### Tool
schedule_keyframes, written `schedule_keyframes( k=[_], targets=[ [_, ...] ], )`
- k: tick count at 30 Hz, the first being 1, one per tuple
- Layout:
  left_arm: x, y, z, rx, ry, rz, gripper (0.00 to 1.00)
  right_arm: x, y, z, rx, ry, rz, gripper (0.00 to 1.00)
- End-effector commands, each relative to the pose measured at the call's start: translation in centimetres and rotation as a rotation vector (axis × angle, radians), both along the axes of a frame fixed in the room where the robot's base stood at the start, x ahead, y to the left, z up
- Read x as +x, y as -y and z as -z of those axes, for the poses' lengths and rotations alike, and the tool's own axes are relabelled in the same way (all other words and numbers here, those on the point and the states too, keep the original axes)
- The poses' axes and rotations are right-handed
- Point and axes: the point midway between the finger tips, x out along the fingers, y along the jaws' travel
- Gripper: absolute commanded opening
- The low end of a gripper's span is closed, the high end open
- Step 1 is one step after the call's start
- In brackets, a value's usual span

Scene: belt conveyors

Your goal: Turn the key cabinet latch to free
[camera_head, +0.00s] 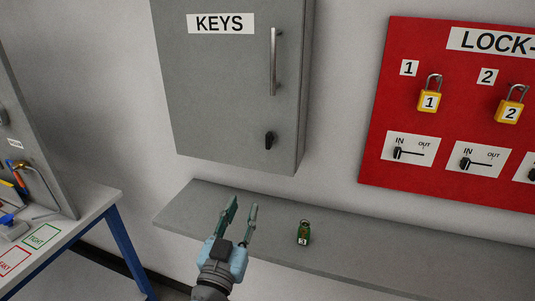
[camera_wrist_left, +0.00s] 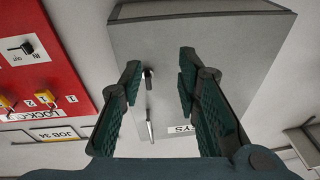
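The grey key cabinet (camera_head: 225,90) hangs shut on the wall, marked KEYS. Its latch, a small dark knob (camera_head: 269,140), sits low on the right of the door, under the bar handle (camera_head: 273,62). My left gripper (camera_head: 243,206) is open and empty, below and left of the latch, pointing up toward the cabinet. In the left wrist view, which is upside down, the latch (camera_wrist_left: 148,73) shows between the open fingers (camera_wrist_left: 160,64), nearer one of them, with a gap of depth beyond the tips. My right gripper is not in view.
A red lockout board (camera_head: 455,60) with yellow padlocks hangs at right. A workbench (camera_head: 75,220) stands at left.

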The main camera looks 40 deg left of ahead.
Motion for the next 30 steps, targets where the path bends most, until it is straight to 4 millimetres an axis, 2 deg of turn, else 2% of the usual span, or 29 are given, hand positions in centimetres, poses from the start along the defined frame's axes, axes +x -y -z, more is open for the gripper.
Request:
schedule_keyframes(
  k=[1,3,4,8,13,15,21,25,30],
  targets=[
    [-0.3,0.8,-2.9,0.017,0.091,0.039,0.3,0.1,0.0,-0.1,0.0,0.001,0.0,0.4],
    [-0.6,1.7,-5.4,0.031,0.177,0.083,0.3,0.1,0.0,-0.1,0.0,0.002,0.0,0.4],
    [-0.6,1.9,-6.0,0.033,0.197,0.095,0.3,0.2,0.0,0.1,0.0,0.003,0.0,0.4],
    [0.8,1.6,-6.8,0.035,0.219,0.103,0.3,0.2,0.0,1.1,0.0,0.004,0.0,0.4],
    [4.4,0.4,-7.9,0.041,0.217,0.104,0.3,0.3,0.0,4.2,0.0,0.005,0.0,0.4],
    [6.3,-0.4,-9.6,0.037,0.207,0.098,0.3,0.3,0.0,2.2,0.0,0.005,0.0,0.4],
    [10.3,-1.8,-11.3,0.034,0.205,0.099,0.3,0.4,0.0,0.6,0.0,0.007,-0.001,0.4],
    [11.5,-2.1,-11.7,0.035,0.204,0.101,0.3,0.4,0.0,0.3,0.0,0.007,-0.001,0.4],
    [11.8,-2.2,-11.7,0.035,0.204,0.102,0.3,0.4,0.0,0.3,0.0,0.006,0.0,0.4]
  ],
)
